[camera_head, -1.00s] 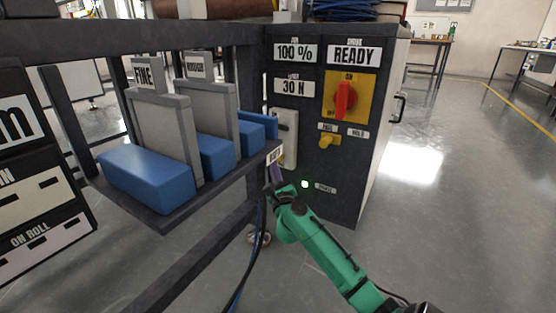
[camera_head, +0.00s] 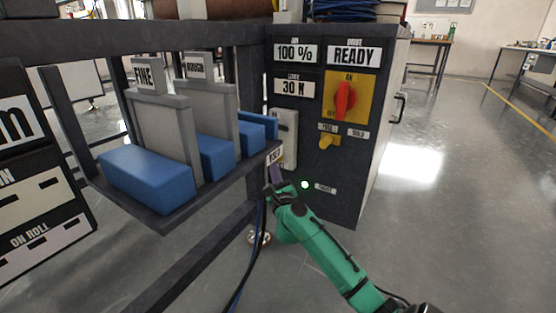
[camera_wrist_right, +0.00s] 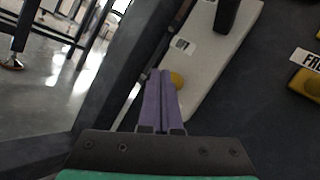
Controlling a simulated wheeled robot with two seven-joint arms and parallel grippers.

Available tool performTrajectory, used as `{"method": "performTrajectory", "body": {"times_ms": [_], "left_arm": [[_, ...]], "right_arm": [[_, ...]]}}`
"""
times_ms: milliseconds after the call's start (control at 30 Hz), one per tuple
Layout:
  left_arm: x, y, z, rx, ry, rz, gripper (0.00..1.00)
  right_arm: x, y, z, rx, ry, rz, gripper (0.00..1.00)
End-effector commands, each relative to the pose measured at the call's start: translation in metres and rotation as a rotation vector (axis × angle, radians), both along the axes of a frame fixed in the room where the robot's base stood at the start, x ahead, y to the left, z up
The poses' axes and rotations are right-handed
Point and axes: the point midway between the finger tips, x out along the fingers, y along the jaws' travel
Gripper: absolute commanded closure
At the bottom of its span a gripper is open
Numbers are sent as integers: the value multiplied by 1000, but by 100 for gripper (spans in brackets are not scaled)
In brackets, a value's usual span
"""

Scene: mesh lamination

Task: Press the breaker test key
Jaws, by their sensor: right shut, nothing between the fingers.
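The breaker is a pale grey box (camera_head: 290,130) on the left part of the dark cabinet front. In the right wrist view its pale face (camera_wrist_right: 215,65) carries a black lever (camera_wrist_right: 228,14), a small white label and a round yellow key (camera_wrist_right: 177,79) near its lower end. My right gripper (camera_head: 276,169) is shut and empty, just below the breaker, partly behind the shelf's corner. In the right wrist view its purple fingertips (camera_wrist_right: 160,75) are right beside the yellow key and partly overlap it; I cannot tell whether they touch it. My left gripper is not in view.
A dark shelf (camera_head: 160,222) with blue blocks and grey dividers stands close to the left of my right gripper. Open floor lies right.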

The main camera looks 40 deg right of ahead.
Motion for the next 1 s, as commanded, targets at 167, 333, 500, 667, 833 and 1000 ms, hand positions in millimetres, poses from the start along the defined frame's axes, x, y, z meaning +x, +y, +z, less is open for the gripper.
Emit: {"method": "performTrajectory", "body": {"times_ms": [167, 333, 500, 667, 833, 1000], "left_arm": [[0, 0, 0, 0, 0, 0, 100], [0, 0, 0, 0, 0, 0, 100], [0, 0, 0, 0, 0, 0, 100], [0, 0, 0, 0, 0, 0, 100], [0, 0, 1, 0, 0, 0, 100], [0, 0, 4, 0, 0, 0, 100]], "right_arm": [[0, 0, 0, 0, 0, 0, 100], [0, 0, 0, 0, 0, 0, 100], [0, 0, 0, 0, 0, 0, 100], [0, 0, 0, 0, 0, 0, 100], [0, -1, 0, 0, 0, 0, 100], [2, -7, 1, 1, 0, -1, 100]]}}
